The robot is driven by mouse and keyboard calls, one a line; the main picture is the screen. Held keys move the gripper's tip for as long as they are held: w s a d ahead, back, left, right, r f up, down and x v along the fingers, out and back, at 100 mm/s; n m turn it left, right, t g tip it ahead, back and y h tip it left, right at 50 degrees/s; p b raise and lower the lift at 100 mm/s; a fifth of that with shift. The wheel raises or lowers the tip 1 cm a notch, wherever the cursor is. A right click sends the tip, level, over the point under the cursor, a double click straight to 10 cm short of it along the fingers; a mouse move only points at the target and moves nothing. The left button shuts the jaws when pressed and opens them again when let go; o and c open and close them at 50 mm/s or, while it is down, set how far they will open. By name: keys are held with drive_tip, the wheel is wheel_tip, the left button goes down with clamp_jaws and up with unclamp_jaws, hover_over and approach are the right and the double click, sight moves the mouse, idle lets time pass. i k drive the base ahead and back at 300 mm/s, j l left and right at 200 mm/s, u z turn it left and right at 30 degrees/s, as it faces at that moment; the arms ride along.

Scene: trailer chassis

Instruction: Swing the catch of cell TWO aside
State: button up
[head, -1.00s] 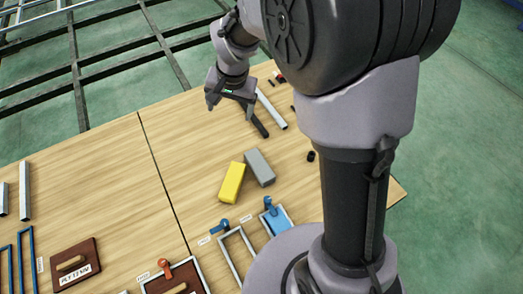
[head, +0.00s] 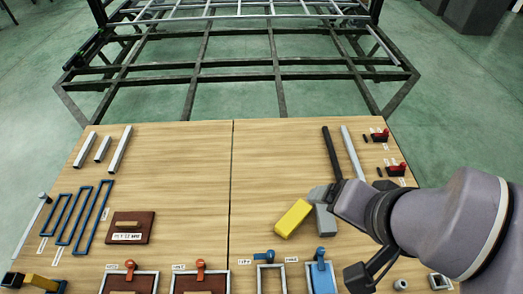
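Four framed cells stand in a row along the near edge of the table in the head view. Two have red catches, a left one (head: 130,270) and a right one (head: 201,270). Two have blue catches, on an open frame (head: 265,256) and on a frame with a blue panel (head: 320,257). White labels sit beside them, too small to read, so I cannot tell which is cell TWO. My arm reaches in from the right, beyond the cells. My gripper (head: 322,194) seems to be by the blocks, largely hidden; its fingers are not clear.
A yellow block (head: 293,218) and a grey block (head: 325,220) lie beyond the blue catches. A brown board with a handle (head: 130,228) and blue frames (head: 85,220) lie left. Bars and red clamps (head: 396,170) lie at the right. The middle-left tabletop is clear.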

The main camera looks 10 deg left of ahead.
sight(200, 264)
drive_tip(key=k+j+u, duration=0.1)
drive_tip(key=u, duration=0.35)
drive_tip(key=k+j+u, duration=0.1)
drive_tip(key=j+u, duration=0.15)
drive_tip(key=u, duration=0.2)
drive_tip(key=j+u, duration=0.2)
drive_tip(key=u, duration=0.2)
drive_tip(key=i+j+z, duration=0.15)
drive_tip(key=j, duration=0.25)
drive_tip(key=j+z, duration=0.15)
drive_tip(key=j, duration=0.2)
drive_tip(key=i+j+z, duration=0.15)
drive_tip(key=j, duration=0.3)
